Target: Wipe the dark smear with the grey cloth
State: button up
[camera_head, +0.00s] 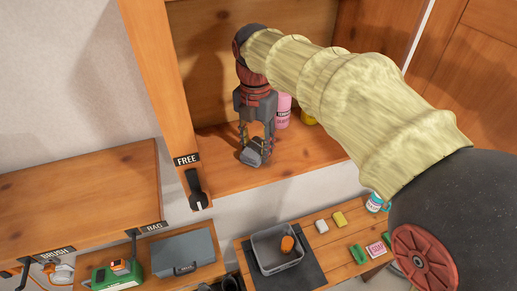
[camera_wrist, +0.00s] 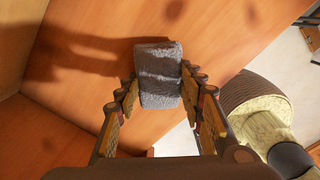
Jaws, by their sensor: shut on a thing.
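The grey cloth (camera_head: 251,156) is a folded, fuzzy block held at the tips of my gripper (camera_head: 256,138), low over the wooden shelf (camera_head: 222,178) of an open cabinet. In the wrist view the cloth (camera_wrist: 158,75) sits between the two fingers of my gripper (camera_wrist: 160,92), which are shut on it. I cannot tell whether the cloth touches the shelf. The wrist view shows several dark spots on the wood, but I cannot tell the smear from wood knots and shadow; the cloth may hide part of it.
A pink bottle (camera_head: 283,110) and a yellow item (camera_head: 308,117) stand behind my gripper on the shelf. The cabinet's left upright (camera_head: 157,70) is close by. Below are a grey bin (camera_head: 278,262) holding an orange item, a blue-grey case (camera_head: 182,252) and a mug (camera_head: 376,202).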

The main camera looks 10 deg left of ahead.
aim_at(264, 174)
jog(key=shift+w+a, duration=0.1)
jog(key=shift+w, duration=0.15)
jog(key=shift+s+d+f+b, duration=0.1)
jog(key=shift+s+d+b, duration=0.25)
jog(key=shift+s, duration=0.3)
jog(key=shift+s+d+b, duration=0.35)
jog(key=shift+s+d, duration=0.05)
jog(key=shift+s, duration=0.2)
jog(key=shift+s+d+f+b, duration=0.1)
jog(key=shift+s+d+b, duration=0.25)
jog(key=shift+s, duration=0.3)
jog(key=shift+s+d+r+b, duration=0.1)
jog(key=shift+s+d+b, duration=0.1)
jog(key=shift+s+d, duration=0.3)
jog(key=shift+s+d+r+b, duration=0.1)
jog(key=shift+s+d+b, duration=0.15)
jog(key=shift+s, duration=0.4)
jog(key=shift+r, duration=0.1)
notch_tip(264, 174, up, 4)
jog(key=p, duration=0.3)
jog(key=shift+w, duration=0.1)
jog(key=shift+r, duration=0.95)
